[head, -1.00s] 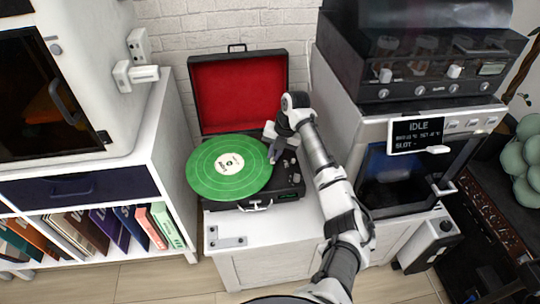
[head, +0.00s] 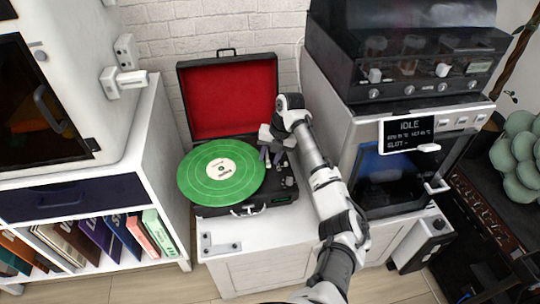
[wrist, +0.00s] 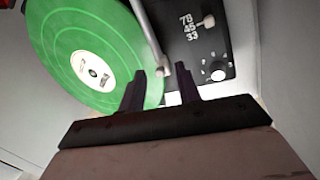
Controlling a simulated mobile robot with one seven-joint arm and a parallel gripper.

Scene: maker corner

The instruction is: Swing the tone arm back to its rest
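The record player (head: 240,210) is an open black case with a red-lined lid, holding a green record (head: 205,190). In the wrist view the pale tone arm (wrist: 147,32) runs from the top edge down along the record's right edge. Its head end (wrist: 160,70) lies near the record's rim, between my two dark fingertips as seen from the wrist. My gripper (wrist: 161,75) is open, with a clear gap between the fingers; I cannot tell whether either touches the arm. In the head view my gripper (head: 270,155) hides most of the tone arm. The rest cannot be made out.
A speed selector (wrist: 207,21) marked 78, 45, 33 and a white knob (wrist: 218,75) are right of the tone arm. The red lid (head: 235,98) stands up behind. An oven-like machine (head: 395,165) stands to the right, a bookshelf (head: 85,195) to the left.

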